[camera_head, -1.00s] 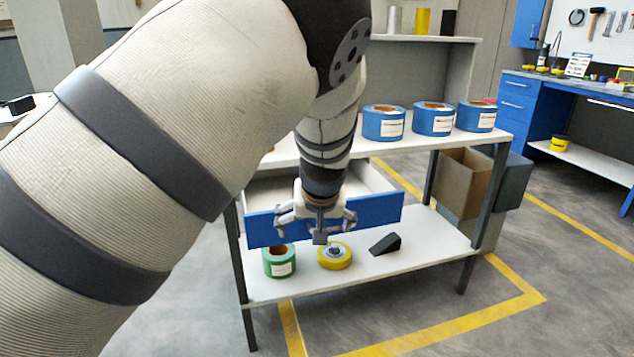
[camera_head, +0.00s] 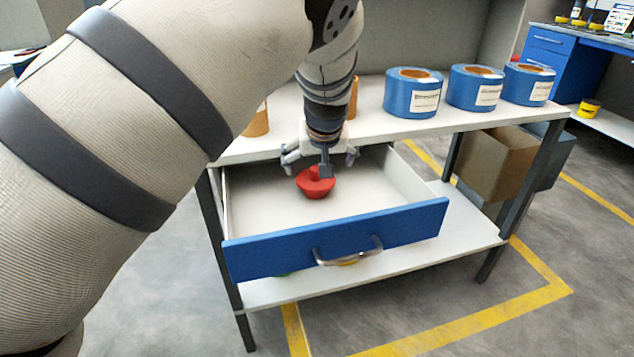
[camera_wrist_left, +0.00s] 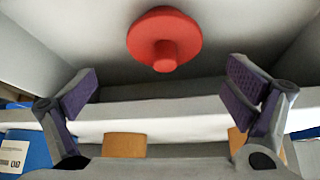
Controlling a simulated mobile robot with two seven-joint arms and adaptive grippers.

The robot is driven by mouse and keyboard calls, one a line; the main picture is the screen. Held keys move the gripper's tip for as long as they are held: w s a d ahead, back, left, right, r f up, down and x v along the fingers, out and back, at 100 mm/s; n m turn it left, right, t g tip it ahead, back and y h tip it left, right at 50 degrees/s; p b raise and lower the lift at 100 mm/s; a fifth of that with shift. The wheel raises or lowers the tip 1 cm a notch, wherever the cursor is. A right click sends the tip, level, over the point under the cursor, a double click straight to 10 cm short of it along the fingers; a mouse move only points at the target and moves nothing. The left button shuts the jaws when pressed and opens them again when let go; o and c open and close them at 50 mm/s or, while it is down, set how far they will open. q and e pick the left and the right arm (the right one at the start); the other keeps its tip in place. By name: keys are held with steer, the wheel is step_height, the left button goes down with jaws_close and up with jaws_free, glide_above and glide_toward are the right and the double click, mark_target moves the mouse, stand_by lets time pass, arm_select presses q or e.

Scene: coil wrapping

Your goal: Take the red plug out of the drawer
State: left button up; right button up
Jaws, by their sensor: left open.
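The red plug (camera_head: 314,187), a round flanged piece with a short stub, lies in the open drawer toward its back left. The drawer has a white inside and a blue front (camera_head: 400,231) with a metal handle (camera_head: 348,251). My left gripper (camera_head: 320,162) is open and empty above the drawer, over the back of the plug, and partly covers it. In the left wrist view the plug (camera_wrist_left: 163,38) shows whole, at the top middle beyond the two spread purple-padded fingers (camera_wrist_left: 163,92). My right gripper is not in view.
The white bench top (camera_head: 370,130) is just behind my gripper and bears several blue-wrapped coils (camera_head: 414,93) and bare brown cores (camera_head: 258,121). A lower shelf (camera_head: 468,232) lies under the drawer. A cardboard box (camera_head: 495,165) stands at right. The drawer's right side is clear.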

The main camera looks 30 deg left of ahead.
mark_target(316, 170)
arm_select(q)
steer(key=x, duration=0.6)
steer(key=shift+s+a+f+b, duration=0.2)
steer(key=shift+f+b, duration=0.05)
steer(key=shift+b, duration=0.05)
steer(key=shift+r, duration=0.15)
steer(key=c, duration=1.2)
